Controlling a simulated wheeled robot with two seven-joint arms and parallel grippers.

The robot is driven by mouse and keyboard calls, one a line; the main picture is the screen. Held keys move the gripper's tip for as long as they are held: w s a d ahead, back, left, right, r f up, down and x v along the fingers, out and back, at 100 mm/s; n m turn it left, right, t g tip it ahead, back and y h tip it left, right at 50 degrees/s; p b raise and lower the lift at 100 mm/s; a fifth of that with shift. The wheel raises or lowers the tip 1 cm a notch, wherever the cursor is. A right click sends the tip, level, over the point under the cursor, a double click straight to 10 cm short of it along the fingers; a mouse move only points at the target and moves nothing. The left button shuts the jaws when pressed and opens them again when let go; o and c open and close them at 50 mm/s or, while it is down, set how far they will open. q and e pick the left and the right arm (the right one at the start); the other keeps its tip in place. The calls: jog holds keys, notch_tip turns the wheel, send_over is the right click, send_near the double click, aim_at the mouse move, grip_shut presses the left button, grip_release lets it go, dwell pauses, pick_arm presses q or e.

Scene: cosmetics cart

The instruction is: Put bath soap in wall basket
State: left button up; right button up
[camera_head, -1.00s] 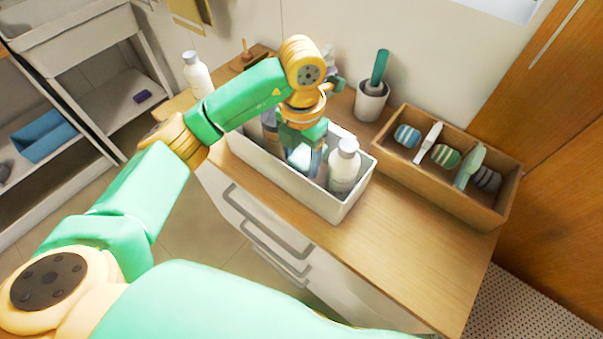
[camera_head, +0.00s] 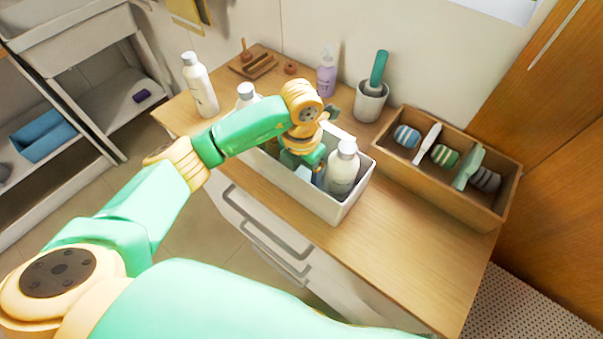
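A white bin (camera_head: 326,212) stands on the wooden-topped cabinet and holds several bottles. A white bottle with a grey cap (camera_head: 342,170) is upright at its right end, and another capped bottle (camera_head: 246,95) shows at its left end. My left gripper (camera_head: 314,168) points down into the bin, just left of the white bottle. A small pale-blue surface (camera_head: 303,173) shows beneath it. Its fingertips are largely hidden, so I cannot tell whether it holds anything. I cannot tell which item is the bath soap. No wall basket is clearly recognisable. My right gripper is out of view.
A wooden box (camera_head: 440,190) with brushes and striped items is right of the bin. A cup with a green-handled brush (camera_head: 370,100), a purple pump bottle (camera_head: 327,72) and a white bottle (camera_head: 199,85) stand behind. The cabinet top's front right is clear (camera_head: 420,270).

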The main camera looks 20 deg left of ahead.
aim_at(302, 176)
pick_arm(q)
jog(key=shift+r, duration=0.1)
notch_tip(302, 176, up, 12)
dwell(0.4)
dwell(0.4)
